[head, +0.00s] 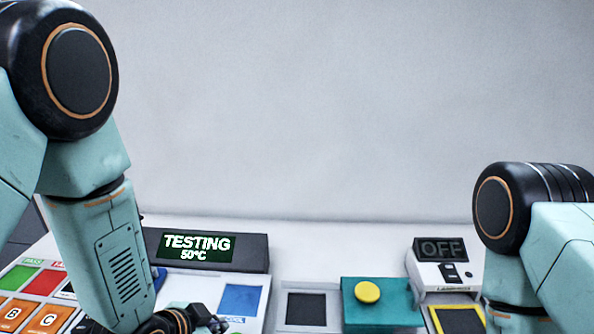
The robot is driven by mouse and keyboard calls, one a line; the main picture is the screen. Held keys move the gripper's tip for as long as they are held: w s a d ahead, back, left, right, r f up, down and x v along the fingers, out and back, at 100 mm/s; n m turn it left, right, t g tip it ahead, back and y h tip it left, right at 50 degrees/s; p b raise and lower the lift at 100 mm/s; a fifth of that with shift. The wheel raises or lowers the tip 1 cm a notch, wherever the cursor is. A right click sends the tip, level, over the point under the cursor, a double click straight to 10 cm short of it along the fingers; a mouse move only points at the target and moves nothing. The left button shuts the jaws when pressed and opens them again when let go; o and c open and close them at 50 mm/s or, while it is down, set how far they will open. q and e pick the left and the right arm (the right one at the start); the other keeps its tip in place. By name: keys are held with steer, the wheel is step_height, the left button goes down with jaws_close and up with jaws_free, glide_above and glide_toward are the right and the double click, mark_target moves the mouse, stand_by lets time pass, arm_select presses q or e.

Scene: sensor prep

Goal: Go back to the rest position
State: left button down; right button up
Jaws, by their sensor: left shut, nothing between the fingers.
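My left arm comes down from the upper left, and my left gripper (208,320) shows only partly at the bottom edge, beside the blue pad. It is shut and empty. My right arm enters at the right edge; its gripper is below the picture and out of view.
A dark display (195,248) reads "TESTING 50°C". A blue pad (240,300), a dark square pad (305,309), a teal box (388,312) with a yellow button (367,292) and a device (440,262) reading "OFF" stand on the table. Coloured lettered tiles (50,320) lie at left.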

arm_select(q)
steer(key=s+a+f+n+g+y+b, duration=0.1)
steer(key=s+a+f+n+g+b, duration=0.1)
steer(key=s+f, duration=0.6)
steer(key=s+a+f+n+g+y+b, duration=0.1)
steer(key=s+a+f+n+g+b, duration=0.1)
steer(key=s+f, duration=0.6)
steer(key=s+a+f+n+g+y+b, duration=0.1)
steer(key=s+f+n+b, duration=0.5)
steer(key=s, duration=0.6)
step_height(320, 180, down, 3)
steer(key=a+g, duration=0.1)
steer(key=g, duration=0.1)
steer(key=shift+a+r+g, duration=0.15)
steer(key=shift+a+g, duration=0.1)
steer(key=shift+g, duration=0.15)
